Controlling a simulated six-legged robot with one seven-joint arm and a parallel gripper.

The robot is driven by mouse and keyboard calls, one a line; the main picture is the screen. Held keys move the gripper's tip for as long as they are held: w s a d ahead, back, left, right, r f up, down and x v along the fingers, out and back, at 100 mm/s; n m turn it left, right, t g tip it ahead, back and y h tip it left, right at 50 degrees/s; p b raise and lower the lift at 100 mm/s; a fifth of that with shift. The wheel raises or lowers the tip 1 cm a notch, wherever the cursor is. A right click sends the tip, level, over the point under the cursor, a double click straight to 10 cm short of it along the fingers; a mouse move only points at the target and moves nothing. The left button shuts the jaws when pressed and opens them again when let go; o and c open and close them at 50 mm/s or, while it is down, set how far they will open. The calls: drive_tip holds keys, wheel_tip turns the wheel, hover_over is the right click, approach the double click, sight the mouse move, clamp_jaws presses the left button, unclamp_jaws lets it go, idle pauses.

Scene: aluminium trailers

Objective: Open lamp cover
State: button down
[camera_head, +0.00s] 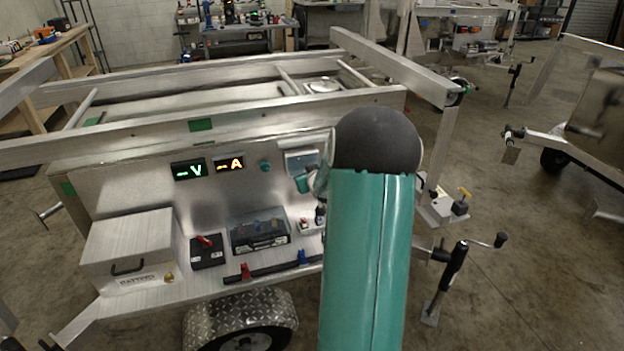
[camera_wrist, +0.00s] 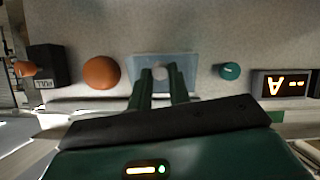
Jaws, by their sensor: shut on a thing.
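The lamp cover (camera_wrist: 135,66) is a pale bluish, see-through plate on the grey panel in the wrist view. It also shows in the head view (camera_head: 300,158), to the left of my arm and partly hidden by it. My gripper (camera_wrist: 161,76) has its two dark green fingers shut on the cover, with a small round grey part between the tips. In the head view only a bit of my gripper (camera_head: 303,183) shows at the cover's lower edge. I cannot tell how far the cover is swung out.
Near the cover are an orange-red round knob (camera_wrist: 101,72), a teal knob (camera_wrist: 229,71) and an amber display (camera_wrist: 285,84). Below the panel in the head view, a battery (camera_head: 259,232) and a metal box (camera_head: 128,248) sit on the trailer shelf.

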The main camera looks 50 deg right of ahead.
wheel_tip(320, 180, up, 7)
drive_tip(key=g+y, duration=0.5)
drive_tip(key=g, duration=0.3)
drive_tip(key=shift+w+g, duration=0.15)
drive_tip(key=shift+g, duration=0.15)
drive_tip(key=shift+d, duration=0.1)
idle(0.4)
drive_tip(key=c, duration=1.3)
unclamp_jaws()
